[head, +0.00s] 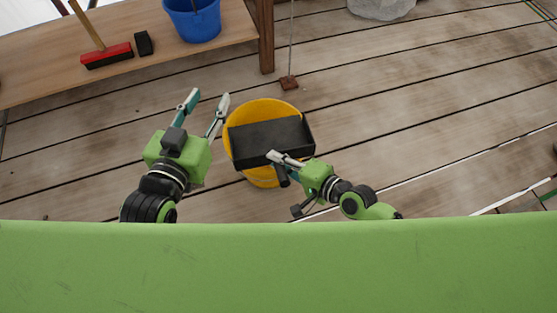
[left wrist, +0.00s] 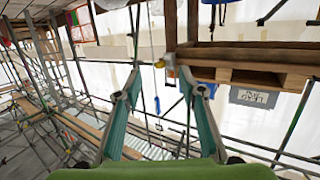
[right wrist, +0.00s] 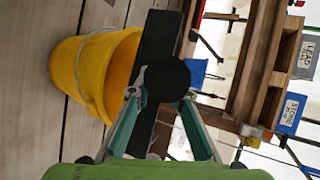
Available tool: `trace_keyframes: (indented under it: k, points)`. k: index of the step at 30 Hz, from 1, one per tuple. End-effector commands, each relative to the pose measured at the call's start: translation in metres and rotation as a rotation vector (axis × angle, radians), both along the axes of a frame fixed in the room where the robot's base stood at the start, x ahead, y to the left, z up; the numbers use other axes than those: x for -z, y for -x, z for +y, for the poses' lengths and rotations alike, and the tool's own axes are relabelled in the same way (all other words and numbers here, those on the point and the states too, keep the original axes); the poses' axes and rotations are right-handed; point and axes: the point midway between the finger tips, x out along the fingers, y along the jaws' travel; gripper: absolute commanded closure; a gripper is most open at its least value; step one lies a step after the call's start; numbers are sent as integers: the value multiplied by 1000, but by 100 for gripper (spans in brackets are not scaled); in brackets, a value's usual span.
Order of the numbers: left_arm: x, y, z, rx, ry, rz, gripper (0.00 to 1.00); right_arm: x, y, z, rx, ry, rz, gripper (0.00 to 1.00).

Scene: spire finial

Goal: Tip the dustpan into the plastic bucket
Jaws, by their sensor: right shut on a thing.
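The black dustpan (head: 265,138) is over the yellow plastic bucket (head: 263,106) on the deck and covers most of its mouth. My right gripper (head: 279,165) is shut on the dustpan's dark handle. In the right wrist view the dustpan (right wrist: 155,50) shows nearly edge-on beside the yellow bucket (right wrist: 78,72), and the round handle end hides the fingertips' grip. I cannot tell what the dustpan or bucket holds. My left gripper (head: 206,104) is open and empty, left of the bucket; its spread fingers also show in the left wrist view (left wrist: 160,82).
A wooden bench (head: 50,70) at the back left bears a red brush (head: 107,55), a small black block (head: 144,43) and a blue bucket (head: 196,22). The deck to the right is clear.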

Motion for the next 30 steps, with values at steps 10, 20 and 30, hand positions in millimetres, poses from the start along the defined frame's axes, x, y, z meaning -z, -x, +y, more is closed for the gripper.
trace_keyframes:
  k: [10, 20, 30]
  points:
    - [-54, -7, -9, 17, 64, -253, 63, 5, 2, 0, 0, -7, -29, 100]
    - [-105, 3, -14, 30, 129, -490, 63, 9, 5, -1, 0, -12, -54, 100]
    - [-152, 26, -14, 43, 196, -732, 63, 12, 7, -1, 0, -18, -80, 100]
